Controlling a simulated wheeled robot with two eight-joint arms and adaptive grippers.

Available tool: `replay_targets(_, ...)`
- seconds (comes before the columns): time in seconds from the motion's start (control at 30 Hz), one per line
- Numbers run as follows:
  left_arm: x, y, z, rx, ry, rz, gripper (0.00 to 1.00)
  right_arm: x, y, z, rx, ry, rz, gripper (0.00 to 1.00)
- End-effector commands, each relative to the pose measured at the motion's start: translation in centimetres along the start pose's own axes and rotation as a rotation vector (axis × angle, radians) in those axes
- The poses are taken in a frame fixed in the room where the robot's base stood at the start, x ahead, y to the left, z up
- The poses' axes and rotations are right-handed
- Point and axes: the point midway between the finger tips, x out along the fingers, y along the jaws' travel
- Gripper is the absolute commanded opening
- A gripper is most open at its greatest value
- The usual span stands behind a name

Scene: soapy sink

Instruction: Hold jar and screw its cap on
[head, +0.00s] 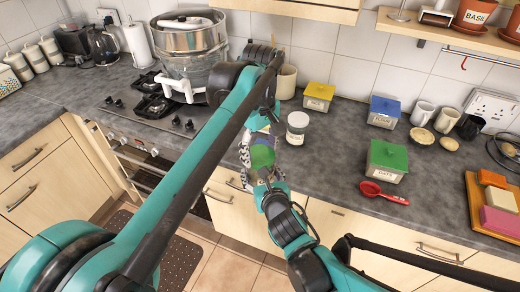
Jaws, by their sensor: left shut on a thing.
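A green rounded piece (262,156), which looks like the jar or its cap, is in the air in front of the counter edge, between my two grippers. My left gripper (250,144) comes down from above and is shut on it. Its fingers hide much of what it holds. My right gripper (264,176) comes up from below, close under the green piece. I cannot tell whether its fingers touch it or how far they are open. Where cap and jar meet is hidden.
A white-lidded jar (298,127) stands on the counter (330,150) close behind the grippers. A green-lidded canister (387,160) and a red spoon (383,193) are to the right. Pots (190,45) stand on the hob at left. Drawers are below the counter edge.

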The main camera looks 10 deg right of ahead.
Motion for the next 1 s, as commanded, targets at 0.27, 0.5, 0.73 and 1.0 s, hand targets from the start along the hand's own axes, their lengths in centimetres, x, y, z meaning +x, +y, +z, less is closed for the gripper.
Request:
replay_targets(0.27, 0.09, 0.05, -0.04, 0.544, 0.0, 0.002, 0.33, 0.01, 0.05, 0.12, -0.001, -0.003, 0.002, 0.0)
replay_targets(0.5, 0.13, 0.07, -0.04, 1.135, -0.001, 0.004, 0.33, 0.01, 0.06, 0.13, -0.001, -0.004, 0.002, 0.0)
replay_targets(0.73, 0.18, 0.08, -0.04, 1.67, -0.002, 0.005, 0.33, 0.01, 0.07, 0.14, -0.001, -0.004, 0.002, 0.0)
replay_targets(1.0, 0.19, 0.09, -0.04, 1.8, -0.002, 0.006, 0.75, 0.01, 0.07, 0.15, -0.001, -0.005, 0.002, 0.0)
